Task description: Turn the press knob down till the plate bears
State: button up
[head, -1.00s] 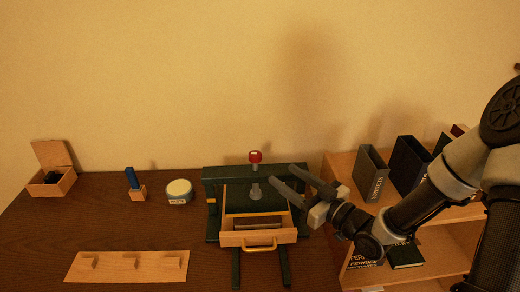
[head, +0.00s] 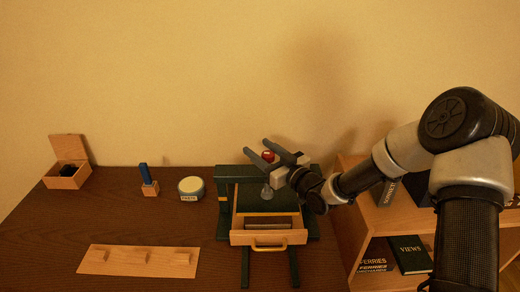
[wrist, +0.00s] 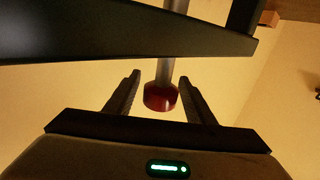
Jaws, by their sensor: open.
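The press knob is red (head: 268,156) and sits on top of a grey screw post above the dark green press (head: 226,222). In the wrist view the red knob (wrist: 160,97) appears between the two fingers, on its grey shaft. My gripper (head: 256,147) is open, with its fingers on either side of the knob in the head view; I cannot tell whether they touch it. The plate under the press is not clearly seen.
A wooden shelf (head: 400,216) with books stands at the right.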

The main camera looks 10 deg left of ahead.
jog(key=shift+w+a, duration=0.2)
jog(key=c, duration=1.1)
jog(key=shift+o, duration=0.2)
jog(key=m+t+h+b, duration=0.2)
jog(key=b, duration=0.1)
jog(key=shift+w+d+f+t, duration=0.1)
jog(key=shift+w+f+t, duration=0.1)
jog(key=shift+t, duration=0.1)
jog(key=h+b, duration=0.1)
jog(key=m+t+h, duration=0.1)
jog(key=d+m+t+h+b, duration=0.1)
jog(key=shift+w+r+b, duration=0.25)
jog(key=shift+b, duration=0.1)
